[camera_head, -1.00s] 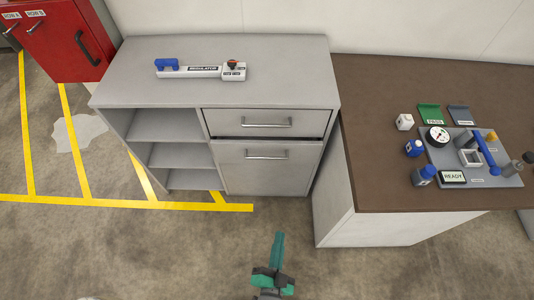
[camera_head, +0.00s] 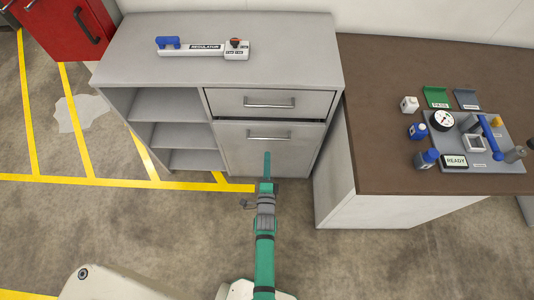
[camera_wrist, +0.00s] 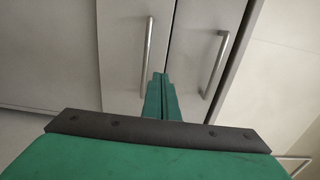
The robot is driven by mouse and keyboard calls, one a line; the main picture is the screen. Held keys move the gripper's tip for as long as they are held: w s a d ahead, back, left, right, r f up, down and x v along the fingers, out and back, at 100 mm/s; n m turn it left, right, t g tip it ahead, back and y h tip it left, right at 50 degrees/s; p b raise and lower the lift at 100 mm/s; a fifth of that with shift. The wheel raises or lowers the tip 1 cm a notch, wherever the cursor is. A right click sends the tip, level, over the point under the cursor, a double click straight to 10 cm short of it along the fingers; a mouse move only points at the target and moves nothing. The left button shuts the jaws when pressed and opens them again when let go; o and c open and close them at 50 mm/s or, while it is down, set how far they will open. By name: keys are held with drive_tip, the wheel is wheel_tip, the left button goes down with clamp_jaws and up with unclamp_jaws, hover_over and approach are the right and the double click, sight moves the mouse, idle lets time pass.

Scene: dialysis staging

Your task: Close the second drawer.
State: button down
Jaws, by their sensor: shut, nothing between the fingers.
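The grey cabinet (camera_head: 150,50) has two drawer fronts on its right side. The upper drawer (camera_head: 225,101) has a bar handle. The second drawer (camera_head: 235,155) is the taller front below, also with a bar handle (camera_head: 285,136). A dark gap shows along the second drawer's top edge; how far it stands out is hard to tell. My gripper (camera_head: 267,155) is shut and empty, in front of the second drawer just below its handle; contact cannot be told. In the wrist view my shut green fingers (camera_wrist: 160,78) point at grey fronts with two upright-looking handles (camera_wrist: 147,52).
Open shelves (camera_head: 170,135) are at the cabinet's left. A brown-topped table (camera_head: 380,120) with several small items stands close at the right. A red cabinet (camera_head: 60,35) is at the far left.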

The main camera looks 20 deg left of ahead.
sight(269, 127)
drive_tip(key=x, duration=1.2)
drive_tip(key=shift+w, duration=0.15)
